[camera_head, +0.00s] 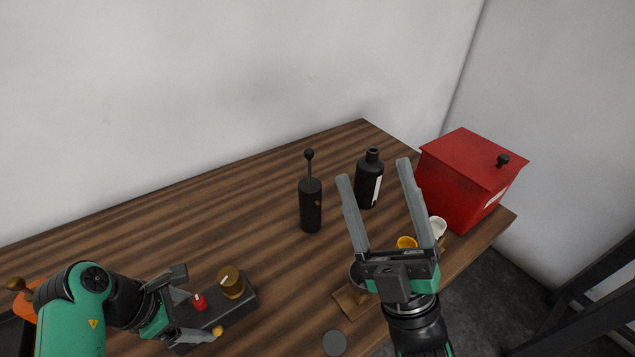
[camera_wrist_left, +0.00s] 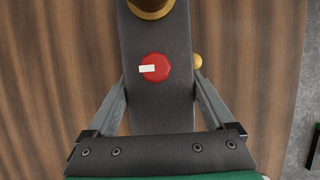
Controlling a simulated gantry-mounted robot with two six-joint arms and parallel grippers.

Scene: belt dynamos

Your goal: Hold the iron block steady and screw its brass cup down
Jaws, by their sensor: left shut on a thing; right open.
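The iron block (camera_head: 243,310) is a long dark grey bar lying on the table at the lower left of the head view; it also shows in the left wrist view (camera_wrist_left: 152,108). The brass cup (camera_head: 231,281) stands on its far right end and is cut off at the top of the left wrist view (camera_wrist_left: 150,7). A red knob (camera_wrist_left: 155,68) with a white mark sits on the block nearer my gripper. My left gripper (camera_head: 190,305) is shut on the block, one finger against each side. My right gripper (camera_head: 376,180) is open and empty, raised over the table, away from the block.
A black pump bottle (camera_head: 310,205), a black labelled bottle (camera_head: 369,180) and a red lidded box (camera_head: 466,180) stand to the right. A yellow cup (camera_head: 406,242), a white cup (camera_head: 438,227) and a grey disc (camera_head: 334,343) are near the front edge. The table behind the block is clear.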

